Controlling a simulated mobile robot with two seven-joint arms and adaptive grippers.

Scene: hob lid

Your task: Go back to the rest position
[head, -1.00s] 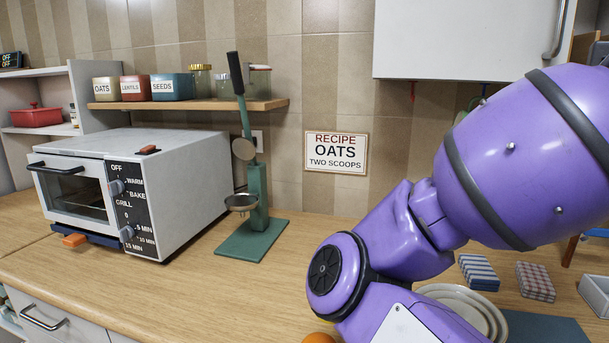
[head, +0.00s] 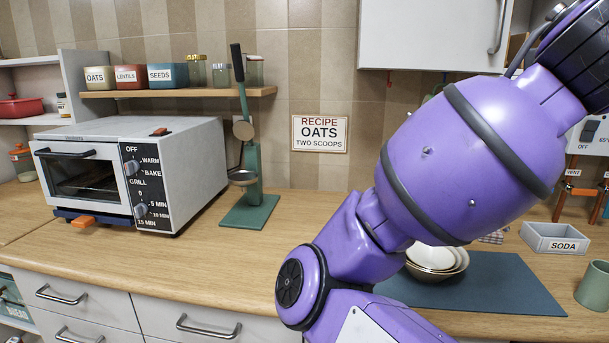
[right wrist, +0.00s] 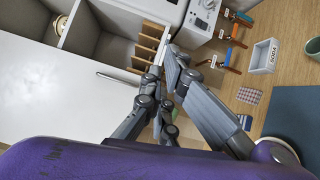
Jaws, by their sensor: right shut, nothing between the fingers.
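My right arm (head: 460,165) is purple and crosses the right half of the head view, in front of the counter and wall. Its gripper is outside the head view. In the right wrist view my right gripper (right wrist: 168,66) is shut with nothing between its fingers. It is in the air, apart from the counter, with a white panel and cubbies behind it. My left arm and gripper are in neither view.
A toaster oven (head: 190,165) and a green stand (head: 250,212) are on the counter at left. White bowls (head: 436,258) sit on a blue mat (head: 510,280) beside my arm. A SODA tray (head: 553,238) and green mug (head: 594,285) are at right. A wall cupboard (head: 425,35) hangs above.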

